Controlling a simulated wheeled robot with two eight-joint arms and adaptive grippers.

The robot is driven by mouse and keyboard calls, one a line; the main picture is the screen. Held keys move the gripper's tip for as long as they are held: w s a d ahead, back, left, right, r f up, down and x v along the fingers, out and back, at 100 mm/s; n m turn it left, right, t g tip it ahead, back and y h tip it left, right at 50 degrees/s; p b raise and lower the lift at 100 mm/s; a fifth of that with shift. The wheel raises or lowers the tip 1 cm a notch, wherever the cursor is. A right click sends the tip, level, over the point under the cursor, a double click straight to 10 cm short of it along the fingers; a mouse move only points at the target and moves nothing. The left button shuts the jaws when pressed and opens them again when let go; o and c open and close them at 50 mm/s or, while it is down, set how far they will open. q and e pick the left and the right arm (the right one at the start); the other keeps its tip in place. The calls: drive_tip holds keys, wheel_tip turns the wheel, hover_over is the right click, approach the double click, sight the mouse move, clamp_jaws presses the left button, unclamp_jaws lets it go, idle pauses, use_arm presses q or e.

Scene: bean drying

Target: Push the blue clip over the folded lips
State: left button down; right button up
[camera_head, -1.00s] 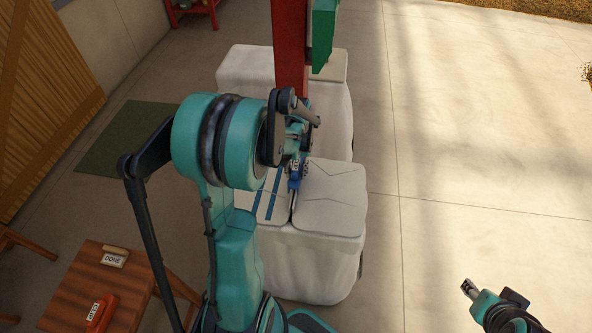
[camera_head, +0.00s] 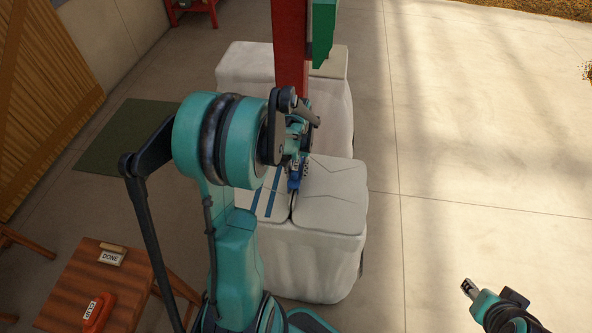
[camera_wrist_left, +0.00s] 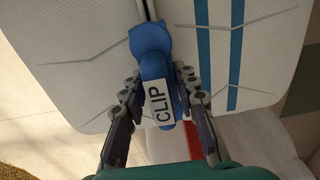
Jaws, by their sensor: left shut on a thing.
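The blue clip (camera_head: 294,183) is in my left gripper (camera_head: 300,160), above the near white bag (camera_head: 330,200). In the left wrist view, the two dark fingers of that gripper (camera_wrist_left: 157,100) close on the clip (camera_wrist_left: 152,42) from both sides, and its white label reads CLIP. The folded lips (camera_wrist_left: 149,9) show as a narrow line along the middle of the bag top (camera_wrist_left: 100,50), in line with the clip's far end. The clip hides the lips beneath it, so I cannot tell how far it sits over them. My right gripper (camera_head: 468,288) is low at the right, away from the bag; its opening is unclear.
A second white bag (camera_head: 245,70) stands behind, with a red post (camera_head: 291,50) and a green part (camera_head: 323,35) above it. A wooden table (camera_head: 118,280) at lower left holds a DONE sign (camera_head: 111,257) and an orange-red object (camera_head: 99,313). The floor at right is clear.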

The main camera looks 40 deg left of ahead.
use_arm(q)
drive_tip(key=shift+f+b, duration=1.25)
drive_tip(key=shift+f, duration=0.2)
drive_tip(key=c, duration=1.1)
unclamp_jaws()
drive_tip(key=shift+r, duration=0.1)
wheel_tip(320, 180, up, 12)
drive_tip(key=shift+f, duration=0.1)
